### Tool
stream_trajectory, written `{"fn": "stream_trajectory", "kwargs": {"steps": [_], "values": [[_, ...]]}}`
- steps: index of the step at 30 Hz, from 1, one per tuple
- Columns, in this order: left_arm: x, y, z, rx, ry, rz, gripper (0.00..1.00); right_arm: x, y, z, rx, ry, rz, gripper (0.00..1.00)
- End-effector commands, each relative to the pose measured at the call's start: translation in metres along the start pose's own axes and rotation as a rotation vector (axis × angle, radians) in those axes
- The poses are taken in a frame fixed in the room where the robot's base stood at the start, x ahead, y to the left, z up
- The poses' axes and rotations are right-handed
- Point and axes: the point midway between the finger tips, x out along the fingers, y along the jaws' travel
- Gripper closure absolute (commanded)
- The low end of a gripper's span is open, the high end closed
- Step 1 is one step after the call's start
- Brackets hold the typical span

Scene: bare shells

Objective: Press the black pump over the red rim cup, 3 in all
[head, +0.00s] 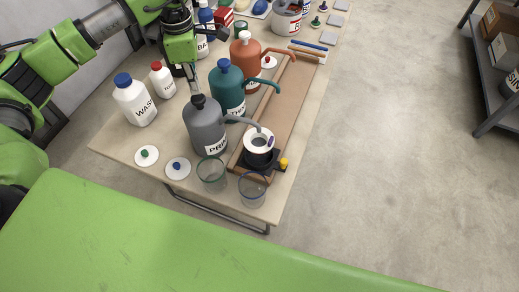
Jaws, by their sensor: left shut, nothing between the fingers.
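The black pump (197,101) tops a grey bottle (205,128) at the table's near end. Its grey spout reaches right, over a white round thing (251,146) with a dark centre and a purple mark, standing on a black base (263,164). I cannot make out a red rim on any cup. A glass with a green rim (212,178) and one with a blue rim (252,191) stand in front. My left gripper (193,84) is shut and empty, close above the black pump; I cannot tell whether they touch. My right gripper is not in view.
A teal bottle with a blue pump (228,90) and an orange bottle (245,62) stand behind. White bottles (138,105) and lids with green (146,156) and blue knobs (178,168) are left. A brown tray (287,95) runs along the right.

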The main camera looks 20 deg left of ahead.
Motion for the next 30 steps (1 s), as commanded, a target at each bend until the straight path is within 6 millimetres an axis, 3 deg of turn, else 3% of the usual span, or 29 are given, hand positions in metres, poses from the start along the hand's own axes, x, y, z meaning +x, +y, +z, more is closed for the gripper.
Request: {"fn": "stream_trajectory", "kwargs": {"steps": [30], "values": [[0.028,0.000,0.000,0.000,0.000,0.000,1.00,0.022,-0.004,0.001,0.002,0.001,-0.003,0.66]]}}
